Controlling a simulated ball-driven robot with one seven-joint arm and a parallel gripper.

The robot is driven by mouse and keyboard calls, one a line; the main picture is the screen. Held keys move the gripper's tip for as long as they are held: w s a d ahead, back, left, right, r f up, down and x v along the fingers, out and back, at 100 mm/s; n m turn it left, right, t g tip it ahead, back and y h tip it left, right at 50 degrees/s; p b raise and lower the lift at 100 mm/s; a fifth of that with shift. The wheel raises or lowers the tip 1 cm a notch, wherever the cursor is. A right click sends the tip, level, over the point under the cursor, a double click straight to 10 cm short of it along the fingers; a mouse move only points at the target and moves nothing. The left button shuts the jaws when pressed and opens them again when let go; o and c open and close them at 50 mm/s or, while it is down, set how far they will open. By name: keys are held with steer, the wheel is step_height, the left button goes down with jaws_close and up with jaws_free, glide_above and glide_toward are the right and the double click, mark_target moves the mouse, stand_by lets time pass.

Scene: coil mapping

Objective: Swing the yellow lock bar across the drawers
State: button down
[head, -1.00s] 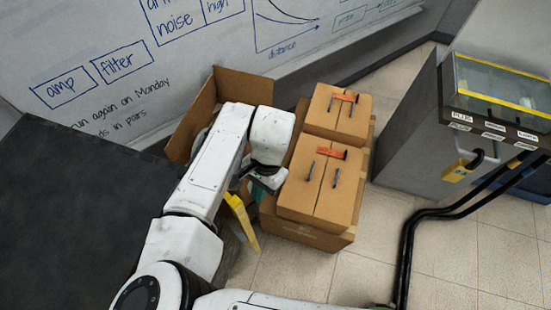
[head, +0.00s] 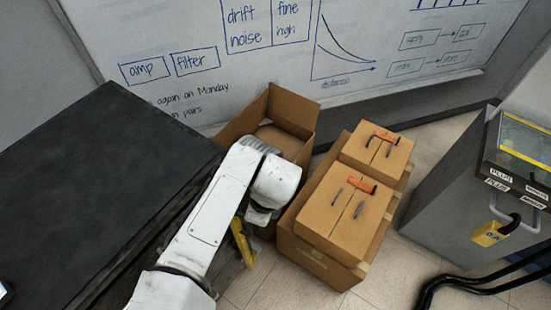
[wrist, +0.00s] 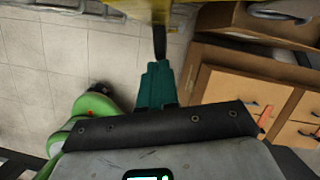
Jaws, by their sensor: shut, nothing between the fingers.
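The yellow lock bar (head: 243,243) shows in the head view as a short slanted strip below my wrist, beside the dark-topped bench. My arm covers part of it. In the wrist view a yellow piece (wrist: 140,9), apparently the bar, crosses the top edge. My gripper (wrist: 160,45) has teal fingers, closed together and empty, with the dark tip just below the yellow piece. I cannot tell whether they touch. In the head view my wrist hides the fingers and drawer fronts.
Cardboard boxes with orange handles (head: 345,208) stand right of my wrist. An open carton (head: 293,110) is behind it. The black bench top (head: 100,170) fills the left. A grey cabinet (head: 450,180) and black cables stand right. Tiled floor (wrist: 40,70) is clear left in the wrist view.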

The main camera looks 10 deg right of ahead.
steer(key=shift+a+m, duration=0.4)
steer(key=shift+a, duration=0.65)
steer(key=shift+d, duration=0.1)
